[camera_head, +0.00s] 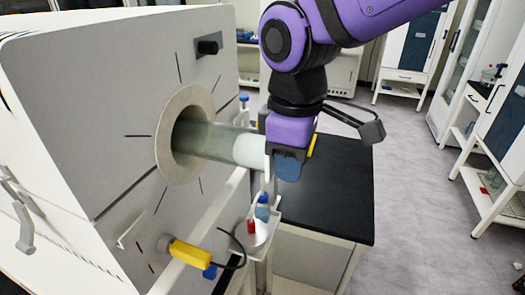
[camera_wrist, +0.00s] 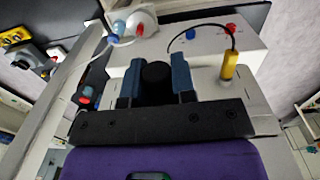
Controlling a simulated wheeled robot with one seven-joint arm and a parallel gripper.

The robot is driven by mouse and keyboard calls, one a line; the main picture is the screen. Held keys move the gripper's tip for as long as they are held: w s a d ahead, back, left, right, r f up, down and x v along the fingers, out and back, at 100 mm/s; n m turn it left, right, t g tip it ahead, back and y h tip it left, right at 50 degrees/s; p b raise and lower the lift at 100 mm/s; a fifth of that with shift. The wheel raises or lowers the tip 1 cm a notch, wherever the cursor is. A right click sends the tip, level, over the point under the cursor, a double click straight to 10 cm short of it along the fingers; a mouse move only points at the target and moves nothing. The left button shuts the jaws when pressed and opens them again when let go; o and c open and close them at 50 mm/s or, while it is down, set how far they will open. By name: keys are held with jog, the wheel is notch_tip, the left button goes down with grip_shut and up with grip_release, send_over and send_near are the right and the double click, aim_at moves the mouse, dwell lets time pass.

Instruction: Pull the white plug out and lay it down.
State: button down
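The white plug (camera_head: 250,150) sits at the right end of a clear glass tube (camera_head: 210,141) that sticks out of the round opening in the white machine. My gripper (camera_head: 287,165) is at the plug's outer end, with its blue fingers pointing down. In the wrist view, the fingers of my gripper (camera_wrist: 160,80) stand on both sides of a dark round knob (camera_wrist: 157,76), which fills the gap and seems to touch both. It looks like the plug's handle. The head view hides the grip behind the fingers.
A black tabletop (camera_head: 335,190) to the right looks clear.

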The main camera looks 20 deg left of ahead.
jog(key=d, duration=0.9)
jog(key=shift+s+d, duration=0.25)
jog(key=shift+s, duration=0.15)
dwell(0.7)
jog(key=s+d, duration=0.2)
jog(key=s, duration=0.4)
jog(key=shift+d, duration=0.25)
